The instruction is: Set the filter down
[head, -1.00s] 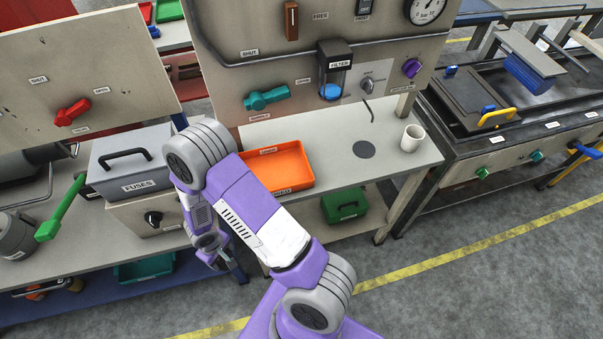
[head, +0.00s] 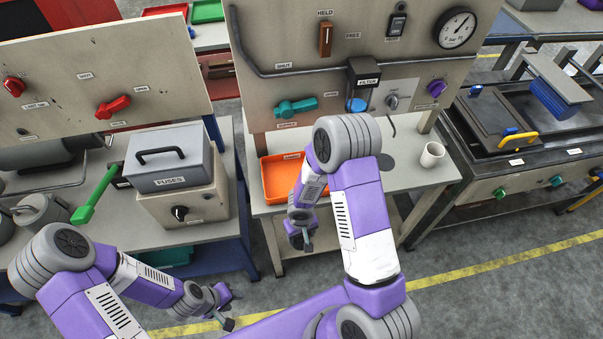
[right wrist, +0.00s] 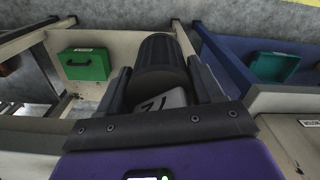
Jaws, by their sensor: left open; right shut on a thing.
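My right gripper (head: 302,238) hangs in front of the middle bench, below its top. In the right wrist view its fingers (right wrist: 165,95) are shut on a dark ribbed cylinder, which I take for the filter (right wrist: 160,58). A pale part with dark marks shows at its near end. The filter is mostly hidden in the head view. The housing labelled FILTER (head: 366,73) is on the back panel, with a blue part at its bottom. My left gripper (head: 228,308) is open and empty at the lower left, in front of the left bench.
An orange tray (head: 274,180) lies on the middle bench, partly behind my right arm. A dark round spot and a white mug (head: 432,154) are to its right. A grey FUSES box (head: 170,158) stands on the left bench. A green case (right wrist: 85,64) sits on the lower shelf.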

